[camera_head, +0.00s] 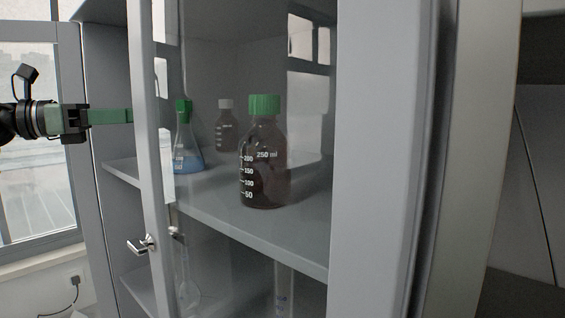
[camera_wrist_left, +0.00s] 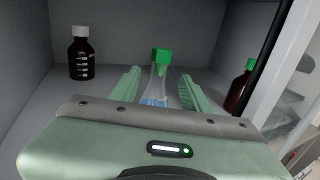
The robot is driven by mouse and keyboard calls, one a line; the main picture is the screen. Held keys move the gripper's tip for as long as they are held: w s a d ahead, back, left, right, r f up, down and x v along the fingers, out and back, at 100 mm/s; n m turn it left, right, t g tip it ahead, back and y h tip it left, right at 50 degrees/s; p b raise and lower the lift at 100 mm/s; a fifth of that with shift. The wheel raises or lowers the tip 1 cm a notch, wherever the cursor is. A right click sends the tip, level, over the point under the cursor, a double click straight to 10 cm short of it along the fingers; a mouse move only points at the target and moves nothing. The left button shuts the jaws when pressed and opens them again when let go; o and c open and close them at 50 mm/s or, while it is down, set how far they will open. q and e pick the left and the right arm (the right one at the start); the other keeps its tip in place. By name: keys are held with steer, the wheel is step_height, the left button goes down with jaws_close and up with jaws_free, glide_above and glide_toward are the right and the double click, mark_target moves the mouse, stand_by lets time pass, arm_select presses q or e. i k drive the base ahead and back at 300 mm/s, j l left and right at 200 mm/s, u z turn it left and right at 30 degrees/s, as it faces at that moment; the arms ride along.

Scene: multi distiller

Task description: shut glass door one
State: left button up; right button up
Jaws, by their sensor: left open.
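The glass door (camera_head: 152,190) stands ajar in front of the grey cabinet, with its free edge on the left and a metal handle (camera_head: 140,243) low on its frame. My left gripper (camera_head: 130,116) comes in from the left, and its green fingers reach the door frame, where their ends are hidden. The left wrist view shows the two fingers (camera_wrist_left: 160,85) spread open, with nothing held. A conical flask with a green cap (camera_wrist_left: 160,57) and blue liquid stands ahead, between the fingers in that picture. The door frame (camera_wrist_left: 292,65) appears at the right there. My right gripper is not in view.
On the shelf (camera_head: 225,222) stand the flask (camera_head: 187,157), a brown bottle with a green cap (camera_head: 263,165) and a brown bottle with a pale cap (camera_head: 226,130). Glassware (camera_head: 284,290) stands on the lower level. A window (camera_head: 35,150) is at the left.

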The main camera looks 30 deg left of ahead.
mark_target(55, 262)
steer(key=k+j, duration=0.2)
steer(key=k, duration=0.3)
steer(key=k+j, duration=0.2)
steer(key=k, duration=0.25)
